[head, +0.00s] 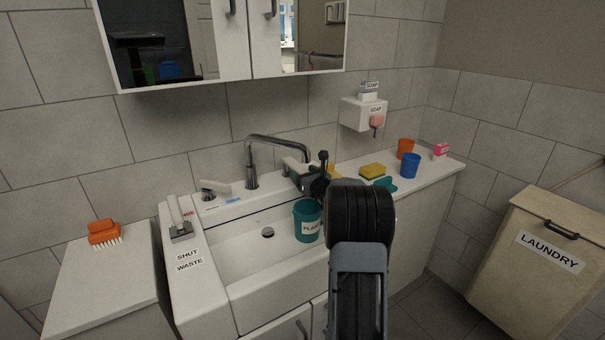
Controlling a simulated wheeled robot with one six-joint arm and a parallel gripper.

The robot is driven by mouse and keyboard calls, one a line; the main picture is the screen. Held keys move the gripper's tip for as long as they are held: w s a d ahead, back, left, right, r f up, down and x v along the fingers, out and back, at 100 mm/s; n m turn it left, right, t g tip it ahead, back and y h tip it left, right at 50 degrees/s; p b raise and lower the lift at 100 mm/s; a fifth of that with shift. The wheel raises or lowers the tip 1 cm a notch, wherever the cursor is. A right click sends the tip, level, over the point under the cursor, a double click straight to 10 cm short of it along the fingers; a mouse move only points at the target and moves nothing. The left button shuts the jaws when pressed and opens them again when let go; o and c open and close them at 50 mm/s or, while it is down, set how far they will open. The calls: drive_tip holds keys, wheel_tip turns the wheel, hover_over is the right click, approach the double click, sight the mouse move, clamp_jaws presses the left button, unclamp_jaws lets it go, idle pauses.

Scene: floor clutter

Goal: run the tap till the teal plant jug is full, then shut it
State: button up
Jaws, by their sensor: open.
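The teal jug (305,211), labelled PLANT, stands upright in the right part of the white basin (250,265). I cannot see into it, so its water level is hidden. The chrome tap spout (275,139) arches above the basin toward the jug's side. No water stream is visible, though my arm and gripper cover part of that area. A pale lever (216,187) sits left of the spout and another pale handle (292,165) sits right of it. My gripper (304,179) is open beside the right handle, above the jug; whether it touches the handle is unclear.
A lever (178,217) by the SHUT WASTE label stands on the left rim. A sponge (372,171), an orange cup (405,148) and a blue cup (410,166) are on the right counter. A laundry bin (540,250) stands right, an orange brush (104,233) left.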

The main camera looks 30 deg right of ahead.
drive_tip(key=shift+w, duration=0.45)
drive_tip(key=shift+c, duration=0.3)
